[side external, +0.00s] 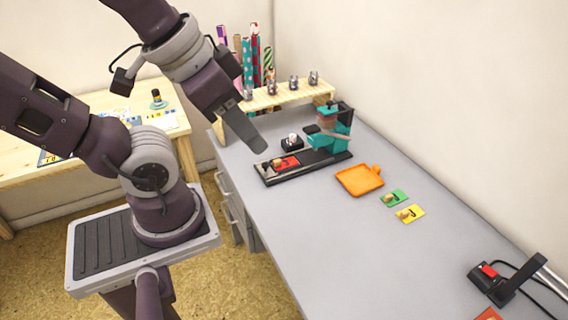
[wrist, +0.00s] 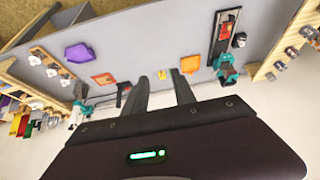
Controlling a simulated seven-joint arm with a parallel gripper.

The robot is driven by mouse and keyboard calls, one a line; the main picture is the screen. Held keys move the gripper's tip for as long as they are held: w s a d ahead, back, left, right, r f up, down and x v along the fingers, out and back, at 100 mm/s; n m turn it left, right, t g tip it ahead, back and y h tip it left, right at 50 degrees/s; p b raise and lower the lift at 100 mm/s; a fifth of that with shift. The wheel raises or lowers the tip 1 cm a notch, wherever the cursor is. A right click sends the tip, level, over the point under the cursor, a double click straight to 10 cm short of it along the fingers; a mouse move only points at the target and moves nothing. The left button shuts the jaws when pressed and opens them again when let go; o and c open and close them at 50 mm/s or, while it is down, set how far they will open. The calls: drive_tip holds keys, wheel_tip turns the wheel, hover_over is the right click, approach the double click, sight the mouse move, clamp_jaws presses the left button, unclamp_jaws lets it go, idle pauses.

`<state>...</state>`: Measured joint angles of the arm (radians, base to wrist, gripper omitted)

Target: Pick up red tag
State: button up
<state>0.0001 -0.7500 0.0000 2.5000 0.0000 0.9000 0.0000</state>
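The red tag (side external: 286,163) lies on a long black tray (side external: 318,165) on the grey desk, with a small tan item on top of it. In the wrist view the red tag (wrist: 228,17) shows small on the black tray at the upper right. My gripper (side external: 258,147) is above the desk, just left of the red tag in the side view, apart from it as far as I can tell. In the wrist view my gripper (wrist: 158,76) has its two fingers spread, with nothing held between them.
A teal device (side external: 330,125) stands at the tray's far end, beside a wooden rack (side external: 285,95) holding several stamps. A small black holder (side external: 292,143) is near the tray. An orange tray (side external: 359,180), green tag (side external: 393,198) and yellow tag (side external: 411,213) lie rightward.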

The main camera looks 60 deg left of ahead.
drive_tip(key=w+a+n+g, duration=0.1)
drive_tip(key=w+a+n, duration=0.35)
drive_tip(key=w, duration=0.45)
drive_tip(key=n+g+y, duration=0.2)
drive_tip(key=n+g, duration=0.3)
drive_tip(key=n, duration=0.9)
hover_over(277, 160)
drive_tip(key=shift+m, duration=0.25)
drive_tip(key=f, duration=2.8)
drive_tip(key=shift+s+d+f, duration=0.1)
drive_tip(key=shift+d+f, duration=0.1)
drive_tip(key=shift+f, duration=0.15)
wheel_tip(277, 160, down, 6)
drive_tip(key=shift+a+f, duration=0.1)
drive_tip(key=shift+a, duration=0.05)
clamp_jaws()
